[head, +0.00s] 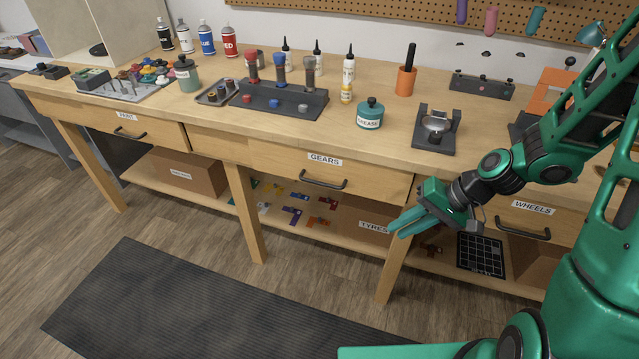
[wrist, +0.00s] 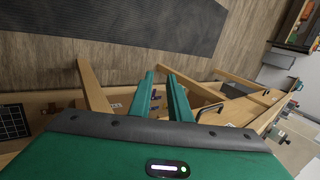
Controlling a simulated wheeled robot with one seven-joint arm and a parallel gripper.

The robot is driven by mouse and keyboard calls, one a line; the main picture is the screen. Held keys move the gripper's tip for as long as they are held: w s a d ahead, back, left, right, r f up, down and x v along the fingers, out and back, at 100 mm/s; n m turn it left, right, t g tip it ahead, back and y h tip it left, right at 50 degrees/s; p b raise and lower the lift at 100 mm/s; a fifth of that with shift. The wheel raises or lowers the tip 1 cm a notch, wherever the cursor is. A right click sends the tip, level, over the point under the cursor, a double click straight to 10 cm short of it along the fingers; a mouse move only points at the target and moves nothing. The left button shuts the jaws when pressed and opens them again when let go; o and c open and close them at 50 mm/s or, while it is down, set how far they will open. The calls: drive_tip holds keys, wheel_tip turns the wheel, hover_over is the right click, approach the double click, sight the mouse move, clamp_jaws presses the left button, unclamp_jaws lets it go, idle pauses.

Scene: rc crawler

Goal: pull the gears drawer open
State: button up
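The gears drawer (head: 262,157) is a wooden drawer front under the bench top, in the middle of the head view, and it looks closed. Its white label reads GEARS, and its dark bar handle (head: 323,183) is below the label. My green gripper (head: 396,229) is in front of the bench, to the right of and lower than that handle, and does not touch it. In the wrist view my gripper (wrist: 160,82) has its two fingers apart with nothing between them. A dark handle, probably the gears one, shows right of the fingers (wrist: 211,110).
The paint drawer (head: 160,130) is to the left and the wheels drawer (head: 533,222) to the right. A bench leg (head: 395,265) stands close to my gripper. Bottles, a grease jar (head: 370,114) and tools stand on the bench top. The floor mat (head: 190,305) is clear.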

drive_tip(key=w+a+f+m+t+y, duration=0.1)
drive_tip(key=w+a+m+t+y, duration=0.2)
drive_tip(key=a, duration=0.6)
drive_tip(key=m+t+y, duration=0.2)
drive_tip(key=m+t, duration=0.3)
drive_tip(key=m, duration=0.3)
approach(325, 185)
drive_tip(key=x, duration=1.2)
drive_tip(key=shift+a, duration=0.1)
clamp_jaws()
